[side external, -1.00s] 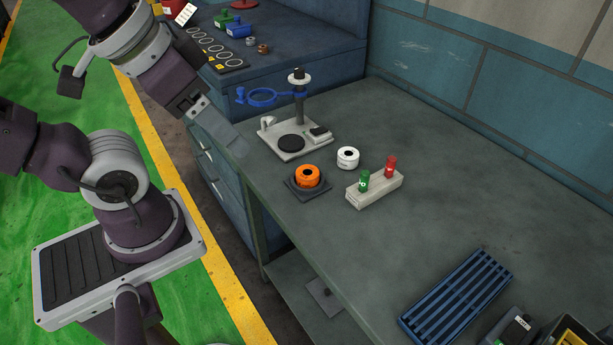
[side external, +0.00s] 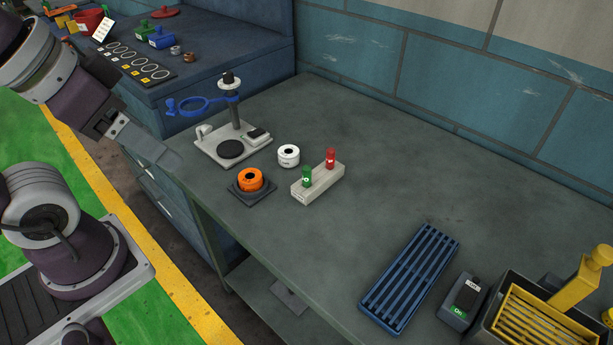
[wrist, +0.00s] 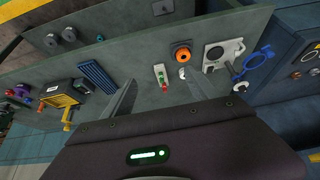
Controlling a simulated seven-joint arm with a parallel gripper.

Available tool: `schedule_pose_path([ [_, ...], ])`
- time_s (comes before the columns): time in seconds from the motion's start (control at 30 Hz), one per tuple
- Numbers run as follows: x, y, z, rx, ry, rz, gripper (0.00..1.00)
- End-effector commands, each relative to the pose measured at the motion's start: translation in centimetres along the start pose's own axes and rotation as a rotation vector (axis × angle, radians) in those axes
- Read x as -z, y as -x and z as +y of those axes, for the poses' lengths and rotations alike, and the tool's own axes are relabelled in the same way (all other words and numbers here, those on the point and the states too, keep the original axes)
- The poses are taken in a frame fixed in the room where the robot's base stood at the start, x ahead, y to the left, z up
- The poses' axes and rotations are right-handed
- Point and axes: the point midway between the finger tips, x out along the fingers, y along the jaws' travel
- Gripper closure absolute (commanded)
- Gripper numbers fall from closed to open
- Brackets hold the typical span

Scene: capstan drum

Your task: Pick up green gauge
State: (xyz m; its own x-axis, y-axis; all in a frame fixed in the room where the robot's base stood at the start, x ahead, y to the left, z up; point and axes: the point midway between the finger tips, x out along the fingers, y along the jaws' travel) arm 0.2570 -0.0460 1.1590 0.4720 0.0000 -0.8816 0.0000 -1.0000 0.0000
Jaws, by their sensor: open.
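The green gauge (side external: 306,177) is a small upright cylinder in the near end of a pale block (side external: 322,181) on the bench. A red gauge (side external: 330,158) stands in the block's far end. In the wrist view the green gauge (wrist: 161,75) and the red gauge (wrist: 164,86) sit between my fingers in the picture, well beyond them. My gripper (side external: 172,160) is at the left, over the bench's left edge and apart from the block. In the wrist view my gripper (wrist: 158,100) is open and empty.
An orange ring (side external: 250,179) sits on a dark square base left of the block. A white ring (side external: 288,155) and a stand with a blue loop (side external: 232,147) are behind. A blue slatted rack (side external: 410,277) lies at the front right. The bench's right middle is clear.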

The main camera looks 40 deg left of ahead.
Motion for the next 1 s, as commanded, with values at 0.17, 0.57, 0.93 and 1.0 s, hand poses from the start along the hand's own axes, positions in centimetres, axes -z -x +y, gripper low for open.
schedule_pose_path([
  [0.17, 0.0, 0.0, 0.0, 0.0, 0.0, 0.0, 0.52],
  [0.57, 1.5, -0.2, 0.0, 0.001, -0.092, -0.03, 0.56],
  [0.93, 15.9, -15.3, 1.9, -0.232, -1.306, -0.315, 0.56],
  [1.0, 16.8, -19.2, 2.3, -0.308, -1.493, -0.337, 0.56],
])
